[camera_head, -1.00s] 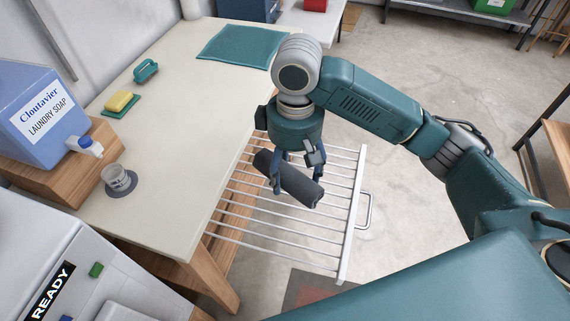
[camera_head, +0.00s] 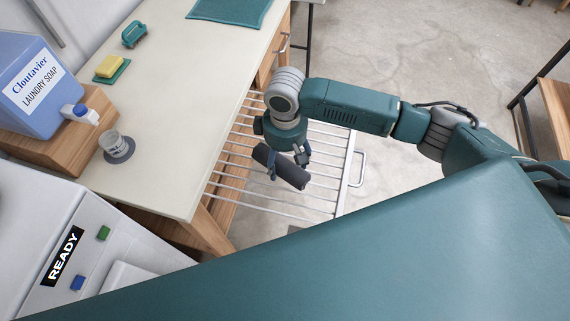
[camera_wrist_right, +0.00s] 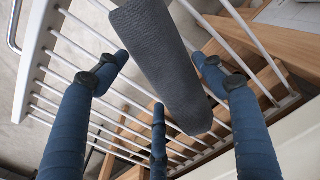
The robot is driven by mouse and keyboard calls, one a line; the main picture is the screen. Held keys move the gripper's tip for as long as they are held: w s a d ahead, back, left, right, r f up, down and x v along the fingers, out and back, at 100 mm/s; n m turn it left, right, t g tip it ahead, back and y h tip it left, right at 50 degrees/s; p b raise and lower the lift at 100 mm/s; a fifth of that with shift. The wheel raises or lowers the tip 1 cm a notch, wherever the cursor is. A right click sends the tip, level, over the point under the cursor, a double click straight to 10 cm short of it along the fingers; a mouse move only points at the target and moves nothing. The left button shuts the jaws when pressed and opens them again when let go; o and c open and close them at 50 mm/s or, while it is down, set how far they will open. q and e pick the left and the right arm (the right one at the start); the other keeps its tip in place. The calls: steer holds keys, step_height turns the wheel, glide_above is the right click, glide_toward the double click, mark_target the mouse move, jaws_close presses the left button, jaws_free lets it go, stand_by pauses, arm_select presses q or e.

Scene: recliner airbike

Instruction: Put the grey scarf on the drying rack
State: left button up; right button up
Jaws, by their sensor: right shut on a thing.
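The grey scarf (camera_head: 294,175) is a dark rolled bundle, held slantwise over the drying rack. My right gripper (camera_head: 287,166) is shut on it, with blue fingers on both sides of the roll. The drying rack (camera_head: 348,170) is a white frame of parallel bars that sticks out from the side of the table. In the right wrist view the scarf (camera_wrist_right: 165,75) lies between the fingers, with the rack's bars (camera_wrist_right: 38,55) behind it. Whether the scarf touches the bars is hard to tell. My left gripper is not in view.
The cream table (camera_head: 185,110) borders the rack on the left. It holds a blue laundry soap container (camera_head: 35,95) on a wooden block, a small cup (camera_head: 115,145), a yellow sponge (camera_head: 109,66) and a teal mat (camera_head: 230,8). A white machine reading READY (camera_head: 110,235) stands front left.

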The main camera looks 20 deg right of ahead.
mark_target(285, 157)
steer(key=shift+f, duration=1.75)
steer(key=o, duration=1.1)
steer(key=shift+f, duration=0.1)
steer(key=shift+o, duration=0.2)
step_height(285, 157, up, 12)
steer(key=shift+r+b, duration=0.2)
steer(key=shift+b, duration=0.3)
steer(key=shift+s+f, duration=0.1)
